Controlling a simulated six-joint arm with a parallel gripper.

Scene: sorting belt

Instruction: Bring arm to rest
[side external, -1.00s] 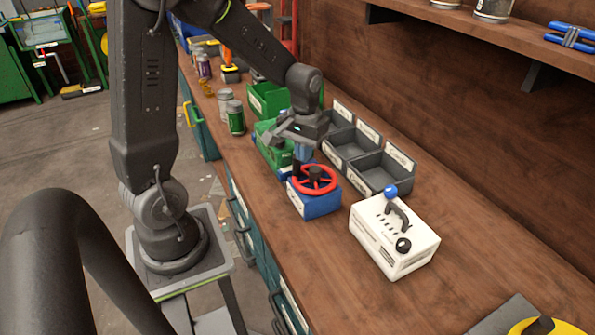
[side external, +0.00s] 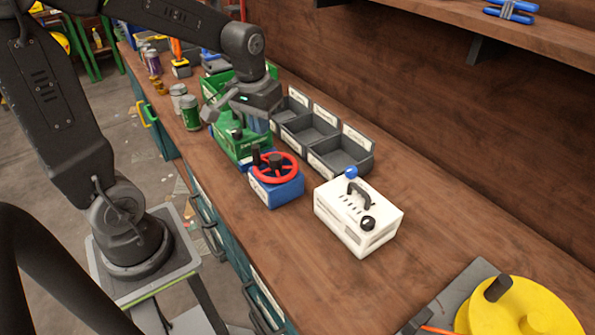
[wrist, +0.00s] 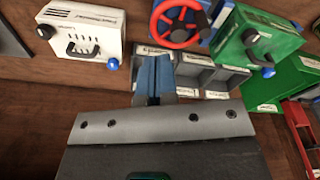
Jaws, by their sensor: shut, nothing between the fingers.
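My gripper (side external: 258,124) hangs above the bench near the green box and the grey bins, behind the red-wheel box in the side external view. Its blue fingers (wrist: 152,75) are together in the wrist view, with nothing between them. The blue box with a red handwheel (side external: 276,190) stands in front of it, and shows at the top of the wrist view (wrist: 180,22). The green box (side external: 240,148) is partly hidden by my gripper in the side external view.
A row of grey bins (side external: 338,160) stands along the wall side. A white box with a handle (side external: 350,225) sits nearer the camera, and a yellow disc (side external: 530,310) at the front right. Cans (side external: 190,112) and green bins stand farther back. Bench between white box and disc is clear.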

